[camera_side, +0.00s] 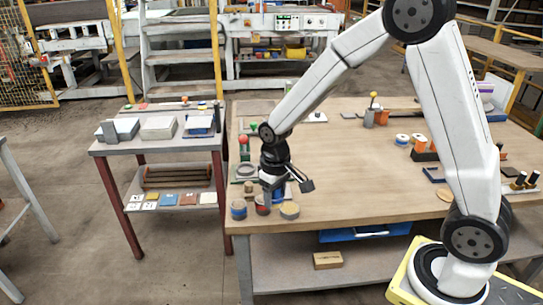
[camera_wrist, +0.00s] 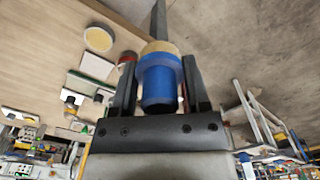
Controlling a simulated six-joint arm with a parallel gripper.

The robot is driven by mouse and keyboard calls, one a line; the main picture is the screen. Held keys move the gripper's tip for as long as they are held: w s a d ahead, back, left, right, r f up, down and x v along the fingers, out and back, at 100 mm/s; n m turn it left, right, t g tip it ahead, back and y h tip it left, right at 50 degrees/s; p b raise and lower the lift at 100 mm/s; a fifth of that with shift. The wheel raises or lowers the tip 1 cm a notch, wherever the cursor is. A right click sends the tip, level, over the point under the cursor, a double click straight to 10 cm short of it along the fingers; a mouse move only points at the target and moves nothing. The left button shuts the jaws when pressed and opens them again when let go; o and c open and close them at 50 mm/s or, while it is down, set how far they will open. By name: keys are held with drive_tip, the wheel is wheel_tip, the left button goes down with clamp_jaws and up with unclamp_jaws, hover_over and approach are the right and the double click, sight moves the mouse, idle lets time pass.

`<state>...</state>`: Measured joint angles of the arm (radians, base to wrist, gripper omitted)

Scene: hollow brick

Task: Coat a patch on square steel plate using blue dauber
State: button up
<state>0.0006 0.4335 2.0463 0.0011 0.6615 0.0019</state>
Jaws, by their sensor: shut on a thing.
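My gripper (camera_side: 273,190) points down over the near left corner of the wooden table. In the wrist view its two fingers (camera_wrist: 158,95) are closed on the blue dauber (camera_wrist: 159,82), a blue cylinder with a tan top end. In the side view a little of its blue shows between the fingers, and I cannot tell whether it touches anything below. A pale flat plate (camera_wrist: 98,63) lies to the left in the wrist view; I cannot tell whether it is the square steel plate.
Short round pots stand around my gripper: a blue-banded one (camera_side: 238,209), a red one (camera_side: 262,208) and a tan-topped one (camera_side: 289,211). Orange spools (camera_side: 417,142) stand further right. A side table (camera_side: 150,147) is to the left. The table's middle (camera_side: 345,160) is clear.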

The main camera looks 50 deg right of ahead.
drive_tip(key=w+d+f+m, duration=0.4)
drive_tip(key=w+d+m, duration=0.4)
drive_tip(key=m, duration=0.1)
drive_tip(key=w+d+f+m, duration=0.4)
drive_tip(key=w+d+m, duration=0.4)
drive_tip(key=m, duration=0.1)
drive_tip(key=shift+w+d+f, duration=0.2)
drive_tip(key=shift+d+f, duration=0.15)
